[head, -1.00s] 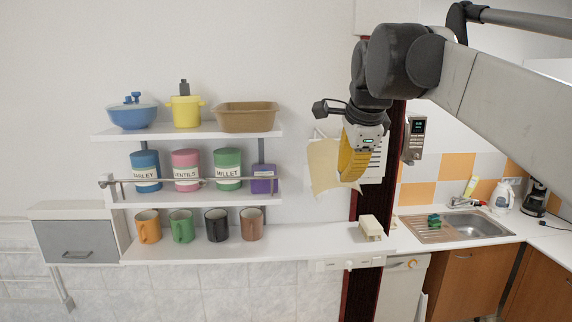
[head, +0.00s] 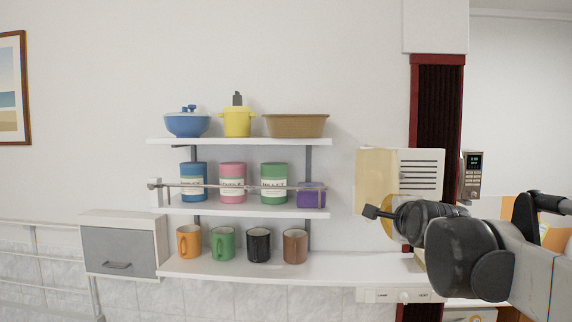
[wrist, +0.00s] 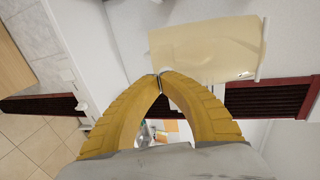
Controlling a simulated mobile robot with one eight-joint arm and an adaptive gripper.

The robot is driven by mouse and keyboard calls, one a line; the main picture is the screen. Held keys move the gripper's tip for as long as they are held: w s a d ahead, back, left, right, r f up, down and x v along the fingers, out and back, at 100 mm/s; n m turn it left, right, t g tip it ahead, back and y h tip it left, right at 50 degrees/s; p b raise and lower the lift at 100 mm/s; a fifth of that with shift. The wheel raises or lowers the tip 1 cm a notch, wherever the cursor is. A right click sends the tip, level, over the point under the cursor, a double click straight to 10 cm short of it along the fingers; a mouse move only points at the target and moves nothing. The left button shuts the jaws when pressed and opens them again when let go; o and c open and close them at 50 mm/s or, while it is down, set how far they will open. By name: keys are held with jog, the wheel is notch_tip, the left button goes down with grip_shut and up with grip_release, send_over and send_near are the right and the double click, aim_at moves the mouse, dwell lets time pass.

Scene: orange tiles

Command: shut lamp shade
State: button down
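What I take to be the lamp shade is a cream, slightly see-through panel (head: 376,178) in the head view. It stands out at the left side of a white wall unit with dark stripes (head: 418,176). In the wrist view the cream panel (wrist: 205,48) lies just beyond and to the right of my fingertips. My gripper (wrist: 158,80) has its yellow fingers brought together at the tips, with nothing seen between them. In the head view my gripper (head: 388,218) is mostly hidden behind my wrist, in front of the panel's lower edge. I cannot tell whether they touch.
Left of the unit are white shelves (head: 240,142) with pots, canisters and mugs. A rail (head: 235,187) runs before the middle shelf. A grey drawer cabinet (head: 121,252) is at lower left. A dark red framed column (head: 438,110) stands behind the unit. The wall above is clear.

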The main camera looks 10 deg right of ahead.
jog(key=shift+f+b+x, duration=0.2)
jog(key=shift+b+x, duration=0.2)
jog(key=shift+x, duration=1.1)
jog(key=shift+s, duration=0.1)
